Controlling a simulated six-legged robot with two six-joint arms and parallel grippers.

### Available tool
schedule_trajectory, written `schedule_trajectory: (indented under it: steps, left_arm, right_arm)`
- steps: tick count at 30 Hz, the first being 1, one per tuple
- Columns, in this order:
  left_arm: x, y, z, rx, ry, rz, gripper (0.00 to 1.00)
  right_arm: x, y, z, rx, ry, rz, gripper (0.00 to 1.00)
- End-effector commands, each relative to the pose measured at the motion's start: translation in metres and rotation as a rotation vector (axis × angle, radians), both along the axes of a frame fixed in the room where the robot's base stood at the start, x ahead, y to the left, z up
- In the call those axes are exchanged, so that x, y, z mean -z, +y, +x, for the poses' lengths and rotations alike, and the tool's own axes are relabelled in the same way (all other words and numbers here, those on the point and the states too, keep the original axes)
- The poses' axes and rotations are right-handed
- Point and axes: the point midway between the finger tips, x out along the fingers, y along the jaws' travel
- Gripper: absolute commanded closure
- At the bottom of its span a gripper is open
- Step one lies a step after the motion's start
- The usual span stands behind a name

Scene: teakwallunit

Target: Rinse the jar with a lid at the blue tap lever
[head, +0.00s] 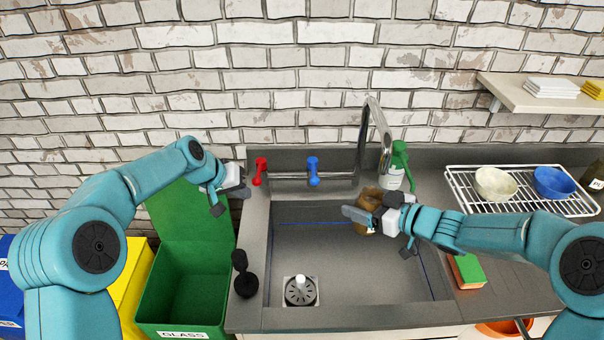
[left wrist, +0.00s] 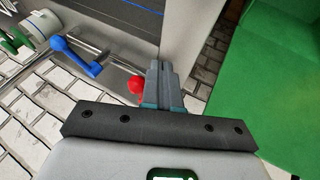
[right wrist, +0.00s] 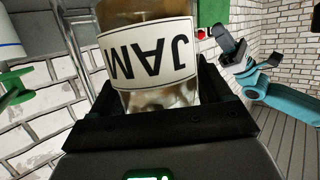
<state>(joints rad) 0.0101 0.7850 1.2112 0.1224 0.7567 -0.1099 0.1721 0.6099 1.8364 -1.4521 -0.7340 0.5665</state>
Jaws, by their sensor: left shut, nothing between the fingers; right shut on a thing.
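The jar (head: 368,199) is brownish and held over the back right of the sink (head: 335,265), near the tap spout (head: 381,125). In the right wrist view it shows a "JAM" label (right wrist: 150,52), upside down there; whether its lid is on I cannot tell. My right gripper (head: 372,213) is shut on the jar. The blue tap lever (head: 313,170) stands on the tap bar behind the sink, right of the red lever (head: 260,171). It also shows in the left wrist view (left wrist: 75,55). My left gripper (head: 232,195) is shut and empty, left of the red lever.
A drain strainer (head: 300,290) sits at the sink's front left, with a black plunger-like tool (head: 243,275) on the left rim. A sponge (head: 467,271) and a dish rack (head: 520,205) are at right; an open green bin (head: 190,285) is at left.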

Motion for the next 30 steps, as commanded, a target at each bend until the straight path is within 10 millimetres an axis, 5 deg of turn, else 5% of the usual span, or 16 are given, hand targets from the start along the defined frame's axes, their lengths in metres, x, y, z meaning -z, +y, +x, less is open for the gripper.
schedule_trajectory:
  steps: [4,10,14,27,30]
  left_arm:
    - [-0.045,-0.04,0.013,0.05,-0.078,-0.031,1.0]
    - [-0.069,-0.063,0.017,0.079,-0.117,-0.051,1.0]
    - [-0.062,-0.07,0.022,0.082,-0.12,-0.051,1.0]
    - [0.009,-0.112,0.062,0.083,-0.119,-0.05,1.0]
    - [0.002,-0.129,0.063,0.084,-0.122,-0.052,1.0]
  right_arm:
    - [0.0,0.0,0.0,0.0,-0.001,0.0,0.64]
    - [0.0,0.0,0.0,0.0,-0.001,0.001,0.64]
    - [0.0,0.0,0.0,0.0,-0.001,0.0,0.64]
    - [-0.001,0.0,0.0,0.0,-0.001,0.0,0.64]
    - [-0.001,0.0,0.0,0.0,-0.001,0.001,0.64]
